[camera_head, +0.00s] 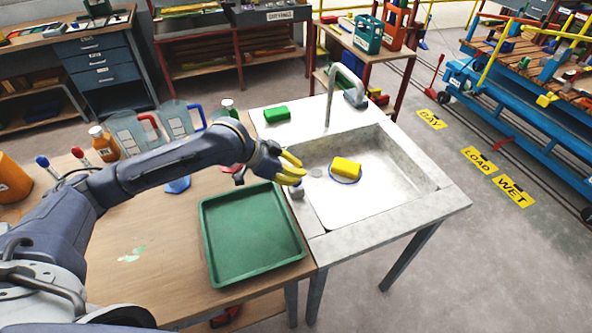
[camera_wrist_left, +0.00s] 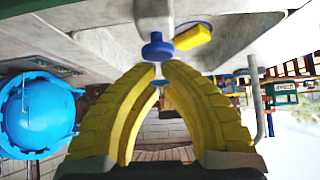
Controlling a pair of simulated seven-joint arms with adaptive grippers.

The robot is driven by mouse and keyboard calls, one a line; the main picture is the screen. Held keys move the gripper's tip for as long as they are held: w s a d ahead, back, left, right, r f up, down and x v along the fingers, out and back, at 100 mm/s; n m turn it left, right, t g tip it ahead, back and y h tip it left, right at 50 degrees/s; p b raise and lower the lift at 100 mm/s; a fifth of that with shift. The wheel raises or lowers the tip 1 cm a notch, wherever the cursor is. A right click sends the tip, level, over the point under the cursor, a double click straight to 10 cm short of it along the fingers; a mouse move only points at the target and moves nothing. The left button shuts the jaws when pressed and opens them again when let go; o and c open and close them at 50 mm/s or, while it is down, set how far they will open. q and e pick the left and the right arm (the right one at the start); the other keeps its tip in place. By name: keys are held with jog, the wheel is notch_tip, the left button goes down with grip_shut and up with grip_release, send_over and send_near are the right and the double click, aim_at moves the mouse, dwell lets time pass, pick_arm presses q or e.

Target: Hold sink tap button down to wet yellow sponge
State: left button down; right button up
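The yellow sponge (camera_head: 345,167) lies in the basin of the grey sink (camera_head: 425,205), on a blue-rimmed round piece. It also shows at the top of the left wrist view (camera_wrist_left: 192,37). The tap (camera_head: 331,98) rises at the basin's far side. A blue button (camera_wrist_left: 157,48) on a grey stem shows just beyond my fingertips in the left wrist view; a grey knob (camera_head: 297,193) stands on the sink's near-left rim. My left gripper (camera_head: 303,170) has yellow fingers and hovers over the sink's left edge, empty, tips slightly apart. Contact with the button cannot be told.
A green tray (camera_head: 207,240) lies on the wooden table below my left arm. A green block (camera_head: 277,115) sits on the sink's back-left rim. Jugs (camera_head: 176,118) and bottles stand behind my arm. The basin right of the sponge is clear.

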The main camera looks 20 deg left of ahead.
pick_arm(q)
jog(key=shift+f, duration=0.1)
jog(key=shift+f, duration=1.2)
jog(key=shift+s+f, duration=0.15)
dwell(0.4)
notch_tip(320, 180, up, 5)
jog(key=shift+f, duration=0.15)
jog(key=v, duration=1)
jog(key=shift+w, duration=0.2)
dwell(0.7)
